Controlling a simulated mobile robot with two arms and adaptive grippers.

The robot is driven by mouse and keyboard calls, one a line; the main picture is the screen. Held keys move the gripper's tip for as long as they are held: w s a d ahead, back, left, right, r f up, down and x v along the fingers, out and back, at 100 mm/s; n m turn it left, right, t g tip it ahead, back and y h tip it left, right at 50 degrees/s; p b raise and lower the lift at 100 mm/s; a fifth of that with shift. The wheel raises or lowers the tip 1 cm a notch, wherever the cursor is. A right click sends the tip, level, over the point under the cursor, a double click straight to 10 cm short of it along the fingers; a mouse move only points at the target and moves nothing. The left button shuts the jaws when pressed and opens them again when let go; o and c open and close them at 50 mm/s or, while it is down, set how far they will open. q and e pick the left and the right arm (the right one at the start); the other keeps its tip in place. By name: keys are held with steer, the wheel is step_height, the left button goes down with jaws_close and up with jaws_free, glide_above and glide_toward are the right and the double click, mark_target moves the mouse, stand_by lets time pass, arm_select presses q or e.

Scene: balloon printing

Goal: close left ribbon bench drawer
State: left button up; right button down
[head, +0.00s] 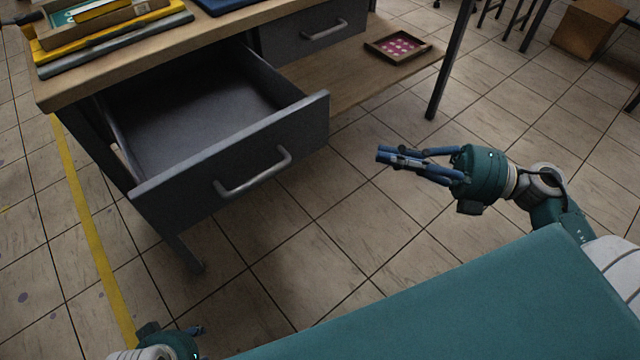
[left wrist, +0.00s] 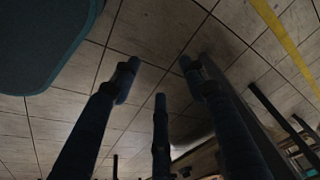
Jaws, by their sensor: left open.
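The left ribbon bench drawer (head: 235,170) is grey with a bar handle (head: 254,172) and stands pulled far out of the bench (head: 200,42). Its inside (head: 190,105) looks empty. My right gripper (head: 384,156) is to the right of the drawer front, apart from it, with its fingers drawn together and nothing between them. My left gripper is mostly cut off at the bottom left of the head view, in front of the drawer and apart from it. In the left wrist view its fingers (left wrist: 155,85) are spread and empty over floor tiles.
A second drawer (head: 310,28) to the right is shut. A small tray with pink pieces (head: 398,46) lies on the lower shelf (head: 345,72). A bench leg (head: 450,65) stands at the right. Tiled floor is clear before the drawer. A cardboard box (head: 590,28) stands far right.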

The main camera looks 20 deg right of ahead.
steer(key=s+a+n+g, duration=0.2)
glide_toward(288, 149)
steer(key=s+a, duration=0.2)
arm_select(q)
steer(key=b+v, duration=0.1)
steer(key=v, duration=0.3)
steer(key=shift+r, duration=0.15)
arm_select(e)
steer(key=w+a, duration=0.1)
steer(key=w, duration=0.1)
steer(key=w+a, duration=0.1)
steer(key=w, duration=0.1)
steer(key=shift+w+a+f, duration=0.15)
steer(key=shift+w+a, duration=0.05)
arm_select(q)
steer(key=shift+r, duration=0.1)
